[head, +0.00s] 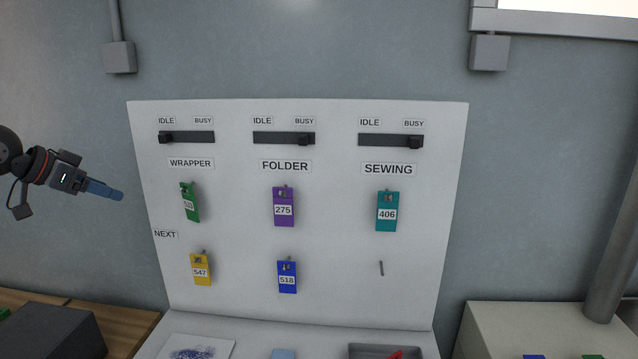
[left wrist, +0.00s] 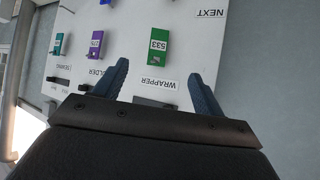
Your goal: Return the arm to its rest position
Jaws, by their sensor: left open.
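My left gripper (head: 118,195) reaches in from the left edge of the head view. Its blue fingers point at the white board (head: 330,235) and stand left of the board's left edge. In the left wrist view the two fingers (left wrist: 160,75) are spread apart with nothing between them. Beyond them the green tag (left wrist: 160,45), marked 533, hangs on the board, and it also shows under WRAPPER in the head view (head: 191,203). My right gripper is in neither view.
A purple tag (head: 283,207), teal tag (head: 388,211), yellow tag (head: 201,270) and blue tag (head: 287,277) hang on pegs. The lower SEWING peg (head: 381,268) is bare. The WRAPPER slider (head: 167,138) is at IDLE; the FOLDER slider (head: 305,139) and SEWING slider (head: 414,141) are at BUSY.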

